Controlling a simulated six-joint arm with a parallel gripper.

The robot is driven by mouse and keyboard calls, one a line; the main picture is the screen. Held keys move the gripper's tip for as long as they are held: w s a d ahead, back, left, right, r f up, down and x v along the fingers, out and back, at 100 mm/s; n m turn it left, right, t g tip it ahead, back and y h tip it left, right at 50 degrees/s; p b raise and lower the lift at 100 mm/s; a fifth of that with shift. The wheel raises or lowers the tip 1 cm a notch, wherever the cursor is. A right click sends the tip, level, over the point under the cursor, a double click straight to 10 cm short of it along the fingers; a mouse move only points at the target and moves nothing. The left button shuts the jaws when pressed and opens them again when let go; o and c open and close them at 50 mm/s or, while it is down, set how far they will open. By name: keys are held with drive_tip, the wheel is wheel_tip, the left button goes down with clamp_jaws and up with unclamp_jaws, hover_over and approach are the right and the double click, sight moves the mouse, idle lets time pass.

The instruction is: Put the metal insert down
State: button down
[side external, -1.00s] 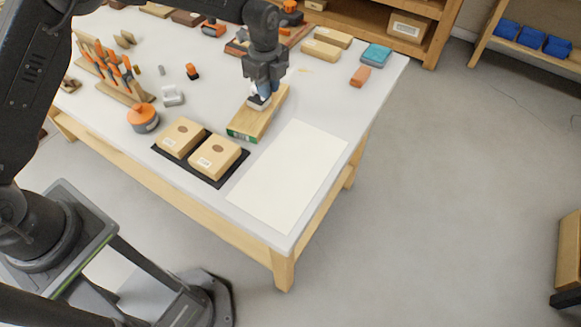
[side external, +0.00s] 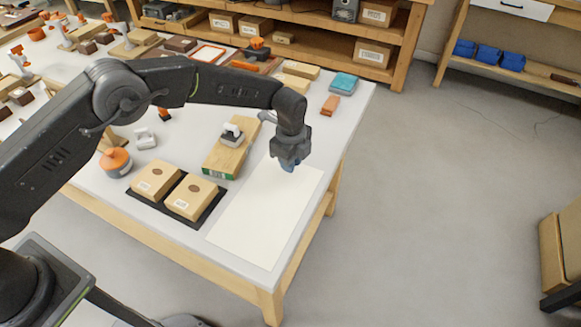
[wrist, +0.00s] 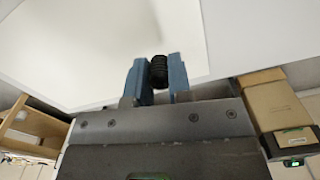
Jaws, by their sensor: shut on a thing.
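The metal insert (wrist: 158,72) is a small, dark, ribbed cylinder, seen in the wrist view between the two blue fingertips. My gripper (wrist: 160,78) is shut on it. In the side view my gripper (side external: 288,166) points down above the far end of the white sheet (side external: 262,222). The insert is not visible there, hidden by the fingers or too small. I cannot tell the exact height over the sheet.
A wooden block (side external: 219,160) with a grey-white fixture (side external: 232,134) on it lies left of my gripper. Two tan boxes (side external: 191,196) sit on a black tray (side external: 208,215). An orange-lidded pot (side external: 115,161) stands farther left. The white sheet is bare.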

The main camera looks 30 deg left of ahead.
drive_tip(key=shift+f, duration=1.35)
drive_tip(key=shift+f, duration=0.1)
drive_tip(key=c, duration=1)
unclamp_jaws()
drive_tip(key=shift+c, duration=0.2)
wheel_tip(320, 180, up, 12)
drive_tip(key=shift+r, duration=0.15)
